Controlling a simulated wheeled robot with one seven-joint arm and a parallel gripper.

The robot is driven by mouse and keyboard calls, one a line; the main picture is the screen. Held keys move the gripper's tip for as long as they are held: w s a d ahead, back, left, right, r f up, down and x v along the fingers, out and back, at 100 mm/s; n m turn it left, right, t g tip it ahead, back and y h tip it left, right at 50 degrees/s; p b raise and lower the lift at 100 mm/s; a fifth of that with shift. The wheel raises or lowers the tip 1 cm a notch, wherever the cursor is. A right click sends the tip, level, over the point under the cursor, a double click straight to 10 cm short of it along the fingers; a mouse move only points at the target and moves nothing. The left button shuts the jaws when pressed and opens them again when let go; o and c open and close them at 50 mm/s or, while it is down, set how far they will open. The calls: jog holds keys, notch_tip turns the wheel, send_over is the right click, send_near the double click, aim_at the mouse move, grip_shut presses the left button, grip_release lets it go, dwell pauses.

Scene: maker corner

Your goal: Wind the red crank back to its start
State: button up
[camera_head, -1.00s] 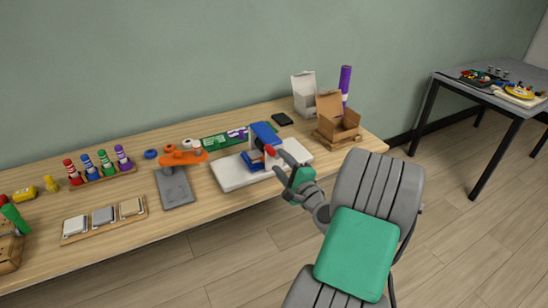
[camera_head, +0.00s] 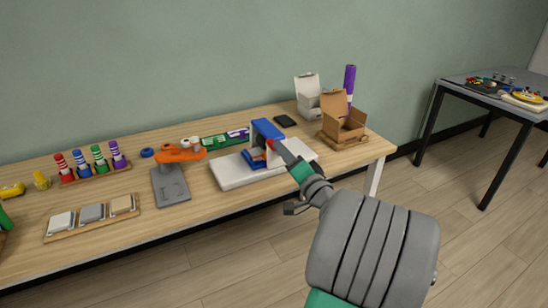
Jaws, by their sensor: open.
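A blue device (camera_head: 266,128) stands on a white base board (camera_head: 234,176) on the workbench. A small red part (camera_head: 270,146), which looks like the red crank, shows at its right side. My gripper (camera_head: 278,150) is right at this red part, its fingers pointing up and left toward the device. It is open. The fingers cover most of the crank, so its angle and whether the fingers touch it cannot be told.
An orange-topped grey stand (camera_head: 172,185) is left of the board. A green strip (camera_head: 222,139) lies behind it. An open cardboard box (camera_head: 343,122) and a black flat item (camera_head: 285,120) are to the right and behind. The bench front (camera_head: 200,219) is mostly clear.

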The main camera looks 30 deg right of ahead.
aim_at(274, 150)
jog(key=w+n, duration=0.2)
jog(key=n, duration=0.2)
jog(key=w+d+f+n, duration=0.1)
jog(key=w+n, duration=0.2)
jog(key=n, duration=0.1)
jog(key=w+n+p, duration=0.1)
jog(key=w+n, duration=0.1)
jog(key=n, duration=0.2)
jog(key=shift+w+d+f+g, duration=0.25)
jog(key=shift+w+f+g, duration=0.1)
jog(key=shift+f+g, duration=0.05)
jog(key=shift+c, duration=0.3)
grip_shut()
dwell(0.6)
